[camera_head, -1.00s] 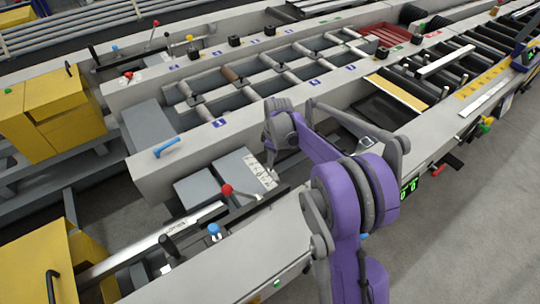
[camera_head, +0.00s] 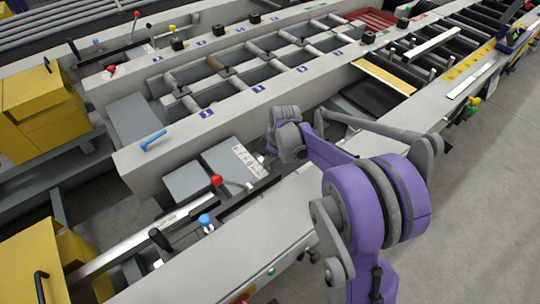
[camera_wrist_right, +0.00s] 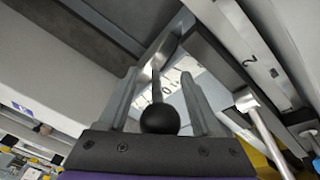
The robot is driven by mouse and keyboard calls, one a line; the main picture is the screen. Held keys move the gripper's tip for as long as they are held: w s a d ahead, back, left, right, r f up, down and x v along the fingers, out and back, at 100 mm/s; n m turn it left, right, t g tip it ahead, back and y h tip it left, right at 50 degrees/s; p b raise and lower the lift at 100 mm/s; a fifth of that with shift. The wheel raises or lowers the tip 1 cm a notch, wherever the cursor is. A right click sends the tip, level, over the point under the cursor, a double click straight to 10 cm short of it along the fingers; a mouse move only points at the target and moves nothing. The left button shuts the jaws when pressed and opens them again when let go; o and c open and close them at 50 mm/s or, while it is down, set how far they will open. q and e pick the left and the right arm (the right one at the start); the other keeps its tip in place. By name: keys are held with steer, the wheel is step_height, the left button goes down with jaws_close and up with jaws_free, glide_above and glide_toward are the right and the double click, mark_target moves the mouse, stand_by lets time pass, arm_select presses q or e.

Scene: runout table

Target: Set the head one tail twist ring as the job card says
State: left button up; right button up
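My right arm reaches in from the bottom right in the head view; its gripper is hidden behind the wrist (camera_head: 285,135). In the right wrist view, my right gripper (camera_wrist_right: 159,75) has its two grey fingers apart, one on each side of a black ball knob (camera_wrist_right: 160,118) on a thin stem. I see no clear contact between fingers and knob. Behind it is a pale scale plate (camera_wrist_right: 172,80) with dark marks. A marked plate also lies beside the wrist in the head view (camera_head: 248,160). I cannot make out the twist ring or job card. My left gripper is out of view.
A red-knobbed lever (camera_head: 216,180), a blue knob (camera_head: 205,220) and a black handle (camera_head: 160,238) stand near the front rail (camera_head: 225,262). A pale bar (camera_wrist_right: 247,100) lies right of the fingers. Yellow cabinets (camera_head: 42,112) stand at left; grey floor is clear at right.

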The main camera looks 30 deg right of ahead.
steer(key=p+v, duration=0.1)
steer(key=v, duration=0.9)
steer(key=shift+s+r, duration=0.1)
steer(key=shift+r, duration=0.3)
